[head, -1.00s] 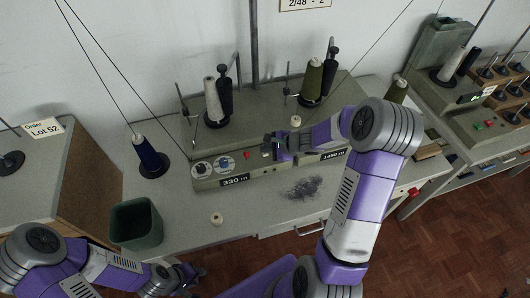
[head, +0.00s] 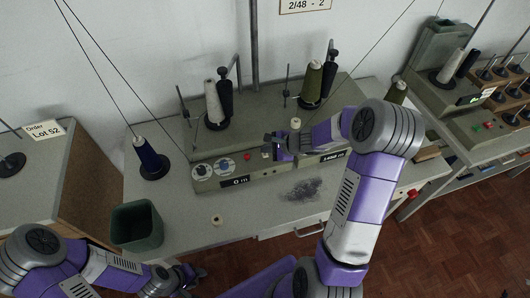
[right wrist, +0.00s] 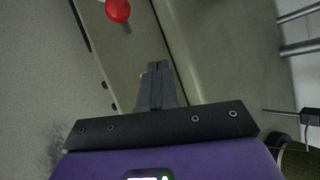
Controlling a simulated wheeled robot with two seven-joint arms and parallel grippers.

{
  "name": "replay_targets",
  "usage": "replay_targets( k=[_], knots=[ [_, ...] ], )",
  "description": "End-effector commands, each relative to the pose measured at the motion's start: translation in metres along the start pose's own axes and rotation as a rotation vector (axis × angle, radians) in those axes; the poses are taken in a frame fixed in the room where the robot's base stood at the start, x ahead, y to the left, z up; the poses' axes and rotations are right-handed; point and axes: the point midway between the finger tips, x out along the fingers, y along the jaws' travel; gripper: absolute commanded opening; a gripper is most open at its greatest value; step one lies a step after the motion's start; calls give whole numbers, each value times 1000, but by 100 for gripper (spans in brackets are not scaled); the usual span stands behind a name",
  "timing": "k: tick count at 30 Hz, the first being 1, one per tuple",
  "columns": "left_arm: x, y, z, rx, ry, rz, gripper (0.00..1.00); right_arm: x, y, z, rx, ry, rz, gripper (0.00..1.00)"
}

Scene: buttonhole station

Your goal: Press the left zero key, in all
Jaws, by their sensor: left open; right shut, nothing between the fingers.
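The left counter display (head: 234,182) on the front of the winder reads 0 m. A round red button (head: 247,157) sits above it, to the right of two dials; a red knob (right wrist: 118,10) shows at the top of the right wrist view. The right counter display (head: 333,156) is partly hidden by my right arm and too small to read surely. My right gripper (head: 268,147) is shut and empty over the winder's top, just right of the red button. Its fingertips (right wrist: 157,66) cover part of a small pale thing. My left gripper (head: 192,274) is open, low at the table's front.
Thread cones (head: 213,101) and an olive cone (head: 312,80) stand on the winder (head: 185,135). A blue cone (head: 150,158) and a green bin (head: 137,226) are at left. A small white spool (head: 217,220) and dark lint (head: 302,188) lie on the tabletop in front.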

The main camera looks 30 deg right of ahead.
Motion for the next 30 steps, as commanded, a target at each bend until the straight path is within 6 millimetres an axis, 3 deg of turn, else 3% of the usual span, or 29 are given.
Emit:
replay_targets(
  k=[14, 30],
  knots=[
    [-5, 2, 0, 0, 0, 0, 43, -5, -4, 4, -1, -1, 0, 0],
    [-41, 16, 2, 0, 0, 0, 43, -38, -28, 28, -1, -1, -1, 0]
  ],
)
